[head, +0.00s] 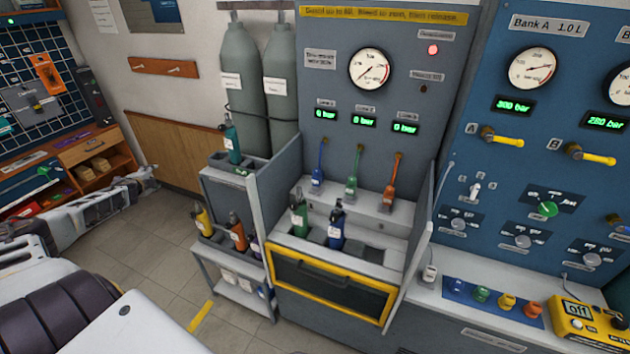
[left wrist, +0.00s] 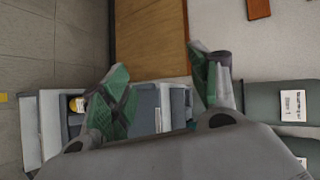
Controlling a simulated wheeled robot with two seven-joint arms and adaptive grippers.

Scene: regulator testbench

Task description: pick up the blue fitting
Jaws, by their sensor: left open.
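The blue fitting (head: 457,287) sits at the left end of a row of coloured fittings on a dark blue mat, on the grey counter at the lower right of the head view. My left gripper (head: 148,179) is far to the left of it, beside the shelf stand and well away from the counter. In the left wrist view its green-padded fingers (left wrist: 160,85) are spread wide with nothing between them. The blue fitting is not in the left wrist view. My right gripper does not show.
Green, yellow and orange fittings (head: 506,301) stand right of the blue one. A yellow device (head: 590,325) reading "off" is further right. A grey side panel (head: 420,250) and the cylinder bay (head: 330,285) lie between my left gripper and the mat.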

